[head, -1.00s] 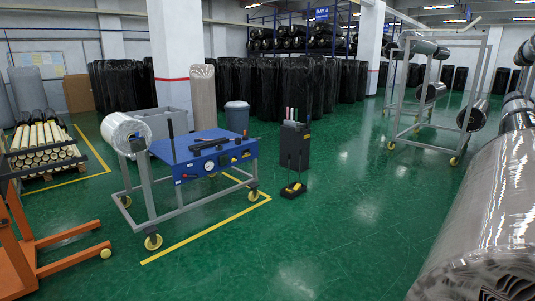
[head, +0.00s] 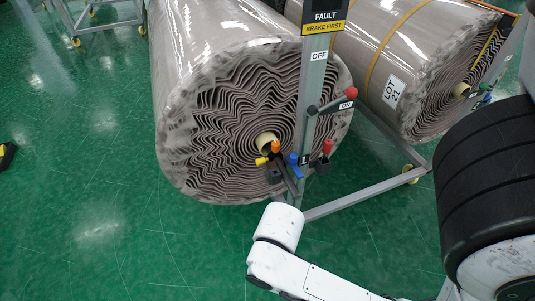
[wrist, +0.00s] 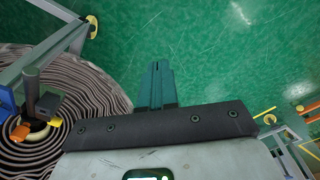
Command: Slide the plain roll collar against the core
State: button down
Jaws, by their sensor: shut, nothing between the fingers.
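A large grey-brown wrapped roll (head: 220,120) with no strap or label lies with its wavy layered end toward me in the head view. Its pale core (head: 266,142) shows at the centre, partly behind a dark fitting with coloured knobs. I cannot tell which part there is the collar. The wrist view shows the roll end (wrist: 85,88) at left, with the core (wrist: 38,131) behind a dark piece and orange and yellow parts. My gripper (wrist: 157,66) is shut and empty, its teal fingers over green floor, right of the roll and apart from it. The head view does not show the fingers.
A grey post with a FAULT sign (head: 322,16) and an ON/OFF red-knobbed lever (head: 351,94) stands before the roll. A second roll (head: 410,50) with a yellow strap and a LOT 21 label lies at right. A low grey beam (head: 350,197) runs between.

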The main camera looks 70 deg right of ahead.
aim_at(270, 156)
jog(key=i+j+z, duration=0.6)
jog(key=i, duration=0.2)
